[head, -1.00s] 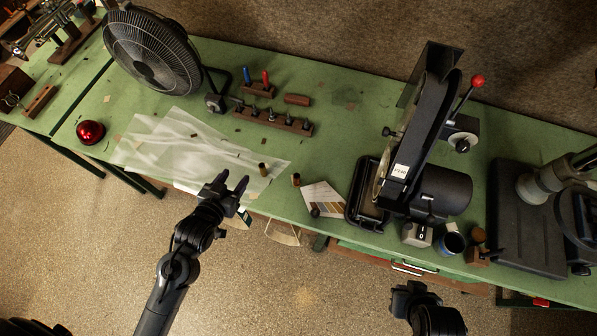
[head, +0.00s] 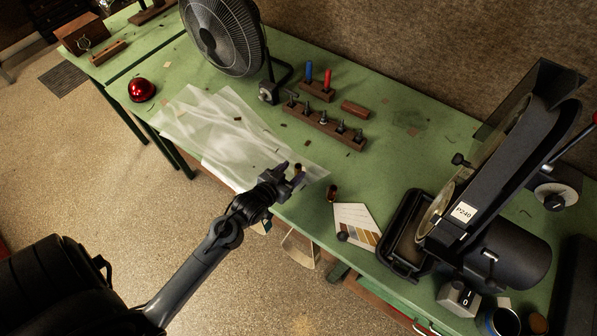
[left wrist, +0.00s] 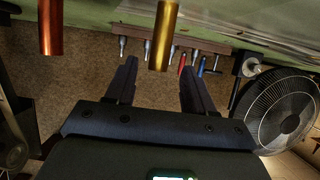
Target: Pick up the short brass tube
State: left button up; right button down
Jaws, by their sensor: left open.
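The short brass tube (head: 298,169) stands upright near the front edge of the green bench, partly hidden by my left gripper (head: 290,174). In the left wrist view the brass tube (left wrist: 163,35) shows as a gold tube, in line with the gap between the two open fingers (left wrist: 158,78). Its near end reaches about the level of the fingertips. No finger visibly touches it. My left gripper is open and empty. My right gripper is out of view.
A copper-coloured tube (head: 332,191) stands to the right of the brass one and also shows in the left wrist view (left wrist: 52,28). A colour card (head: 355,222) and belt sander (head: 470,215) are further right. A clear plastic sheet (head: 215,125), peg rack (head: 325,127) and fan (head: 225,35) lie beyond.

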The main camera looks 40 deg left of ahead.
aim_at(296, 169)
pick_arm(q)
jog(key=shift+x, duration=2.95)
jog(key=shift+s+d, duration=0.1)
grip_shut()
